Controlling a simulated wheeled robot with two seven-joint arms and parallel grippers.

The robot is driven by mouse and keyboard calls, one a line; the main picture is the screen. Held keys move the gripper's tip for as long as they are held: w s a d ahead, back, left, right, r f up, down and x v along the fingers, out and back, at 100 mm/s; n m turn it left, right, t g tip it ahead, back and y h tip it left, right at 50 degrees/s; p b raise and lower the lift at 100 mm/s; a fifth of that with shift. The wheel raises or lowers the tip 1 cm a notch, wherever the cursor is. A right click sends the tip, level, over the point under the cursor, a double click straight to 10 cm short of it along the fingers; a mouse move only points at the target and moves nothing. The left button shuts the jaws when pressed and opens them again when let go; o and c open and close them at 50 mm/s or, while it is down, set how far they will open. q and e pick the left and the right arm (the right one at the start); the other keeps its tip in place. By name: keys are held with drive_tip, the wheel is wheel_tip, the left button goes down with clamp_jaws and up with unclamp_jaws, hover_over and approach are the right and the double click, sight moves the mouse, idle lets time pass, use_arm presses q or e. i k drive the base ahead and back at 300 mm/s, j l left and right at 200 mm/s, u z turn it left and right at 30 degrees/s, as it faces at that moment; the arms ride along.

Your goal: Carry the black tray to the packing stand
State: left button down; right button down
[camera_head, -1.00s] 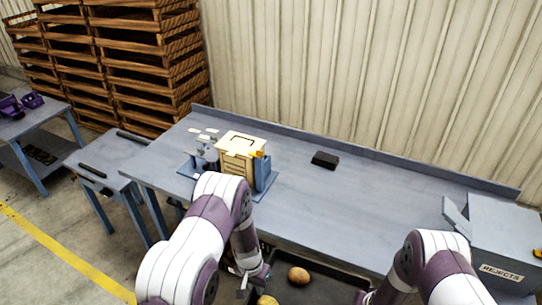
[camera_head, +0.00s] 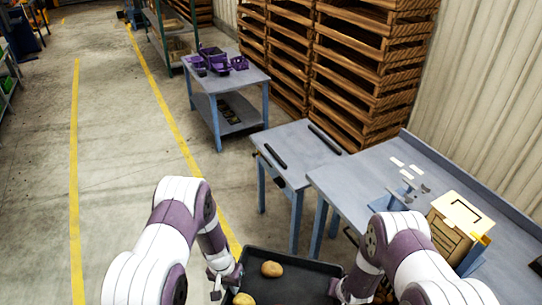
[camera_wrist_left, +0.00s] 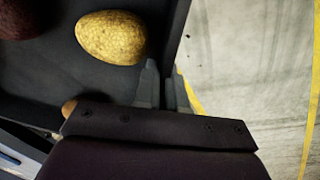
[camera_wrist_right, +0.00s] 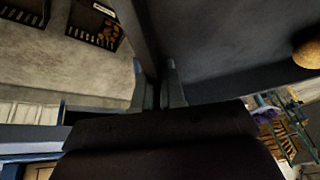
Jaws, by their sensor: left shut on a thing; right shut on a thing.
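The black tray (camera_head: 312,284) is at the bottom of the head view, partly cut off, with potatoes in it, one (camera_head: 271,269) near the far wall. My left gripper (camera_head: 222,283) is shut on its left wall; the left wrist view shows the fingers (camera_wrist_left: 165,88) pinching the wall beside a yellow potato (camera_wrist_left: 110,38). My right gripper (camera_head: 338,290) is at its right side, and the right wrist view shows the fingers (camera_wrist_right: 156,88) shut on the wall. A small blue-grey stand (camera_head: 298,150) with two black bars on top, apparently the packing stand, is ahead; its top is otherwise empty.
The long workbench (camera_head: 375,172) with a cream box device (camera_head: 457,228) is right of the stand. Stacked wooden pallets (camera_head: 365,70) are behind. A table (camera_head: 225,75) with purple items is farther off. Open floor with yellow lines (camera_head: 75,180) lies left.

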sight(297, 150)
drive_tip(key=i+j+u, duration=0.25)
drive_tip(key=i+u, duration=0.25)
drive_tip(key=i, duration=0.2)
drive_tip(key=i+u, duration=0.45)
drive_tip(key=i, duration=0.3)
drive_tip(key=i+j+z, duration=0.1)
drive_tip(key=i+z, duration=0.3)
drive_tip(key=i, duration=0.15)
drive_tip(key=i+j+z, duration=0.4)
drive_tip(key=i+l+z, duration=0.1)
drive_tip(key=i+z, duration=0.15)
drive_tip(key=z, duration=0.15)
drive_tip(key=i+z, duration=0.25)
drive_tip(key=z, duration=0.15)
drive_tip(key=i+j+z, duration=0.1)
drive_tip(key=i+z, duration=0.15)
drive_tip(key=z, duration=0.15)
drive_tip(key=i+j+z, duration=0.2)
drive_tip(key=z, duration=0.15)
drive_tip(key=i+j+z, duration=0.15)
drive_tip(key=i+l, duration=0.05)
drive_tip(key=i, duration=0.05)
